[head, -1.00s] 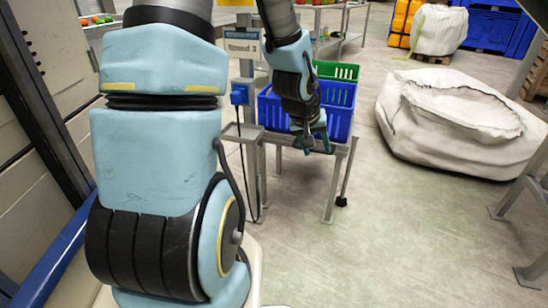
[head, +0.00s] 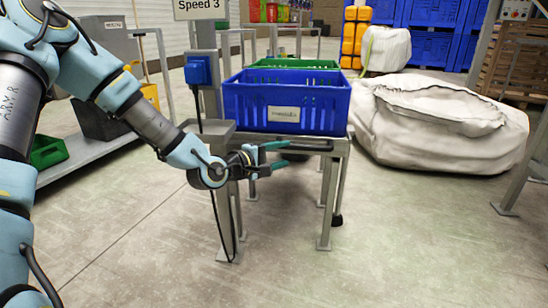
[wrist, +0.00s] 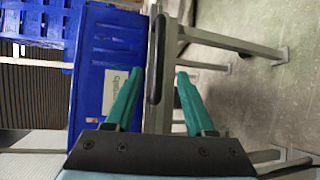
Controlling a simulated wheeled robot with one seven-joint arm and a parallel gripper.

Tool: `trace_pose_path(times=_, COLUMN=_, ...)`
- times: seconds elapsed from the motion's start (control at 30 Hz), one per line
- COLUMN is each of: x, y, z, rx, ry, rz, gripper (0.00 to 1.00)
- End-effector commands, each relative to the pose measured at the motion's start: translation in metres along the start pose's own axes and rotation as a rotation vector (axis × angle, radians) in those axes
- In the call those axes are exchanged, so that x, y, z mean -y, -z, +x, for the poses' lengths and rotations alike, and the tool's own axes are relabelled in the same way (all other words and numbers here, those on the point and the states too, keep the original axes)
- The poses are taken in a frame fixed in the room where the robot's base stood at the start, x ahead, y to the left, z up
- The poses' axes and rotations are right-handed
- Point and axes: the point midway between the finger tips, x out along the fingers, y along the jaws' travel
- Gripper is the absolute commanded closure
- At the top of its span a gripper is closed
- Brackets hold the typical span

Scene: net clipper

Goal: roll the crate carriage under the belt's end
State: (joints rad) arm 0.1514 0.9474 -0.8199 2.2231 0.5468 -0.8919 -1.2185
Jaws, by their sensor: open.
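The crate carriage (head: 326,200) is a grey metal frame on legs. A blue crate (head: 290,98) with a white label sits on it, and a green crate (head: 296,63) shows behind. A dark handle bar (head: 300,147) runs along the carriage's near side. My gripper (head: 285,155) is open and empty at this bar, pointing right. In the wrist view, the bar (wrist: 155,58) appears between the two green fingers; I cannot tell whether they touch it. The blue crate shows there too (wrist: 98,85). I cannot identify the belt's end.
A grey post with a blue box (head: 198,75) and a hanging cable stands at the carriage's left. A large white sack (head: 440,125) lies to the right. A low grey rack (head: 85,160) is at the left. The front floor is clear.

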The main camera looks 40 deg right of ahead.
Motion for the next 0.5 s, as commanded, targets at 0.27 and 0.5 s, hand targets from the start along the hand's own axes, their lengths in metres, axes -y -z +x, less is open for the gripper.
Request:
trace_pose_path(times=0.27, x=0.001, y=-0.002, z=0.030, rx=0.005, ry=-0.012, rz=-0.007, gripper=0.45)
trace_pose_path(times=0.5, x=0.001, y=-0.002, z=0.075, rx=0.004, ry=-0.011, rz=-0.007, gripper=0.45)
